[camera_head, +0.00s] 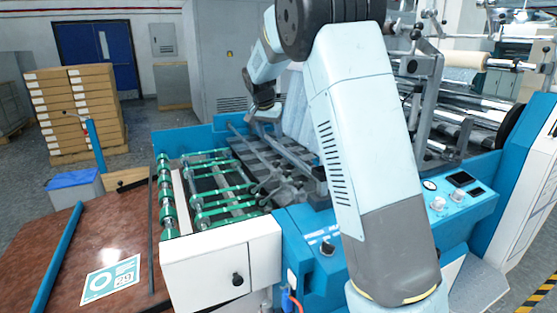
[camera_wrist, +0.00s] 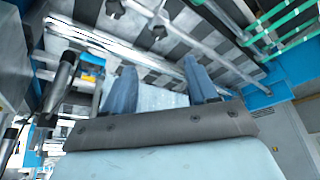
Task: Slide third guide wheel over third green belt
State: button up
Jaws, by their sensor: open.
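Several green belts (camera_head: 222,189) run across the feed table at the machine's left end. They also show at the upper right of the wrist view (camera_wrist: 292,40). Small dark guide wheels (camera_wrist: 158,32) sit on a metal bar at the top of the wrist view. In the head view, dark wheel parts (camera_head: 283,186) cluster right of the belts, too small to tell which is the third. My gripper (camera_head: 263,112) is above the far side of the machine, apart from wheels and belts. In the wrist view its two blue fingers (camera_wrist: 160,78) are spread and nothing is visibly held between them.
A brown table (camera_head: 130,215) with a printed sheet (camera_head: 110,279) stands left of the machine. Metal rails (camera_head: 290,152) cross the grey striped bed. A blue control panel (camera_head: 455,195) and roller frames stand at right. Stacked boxes (camera_head: 75,105) are at the back left.

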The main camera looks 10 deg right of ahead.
aim_at(276, 162)
jog(key=x, duration=1.4)
jog(key=shift+w, duration=0.15)
jog(key=shift+c, duration=0.2)
jog(key=shift+r, duration=0.1)
grip_shut()
jog(key=shift+a, duration=0.1)
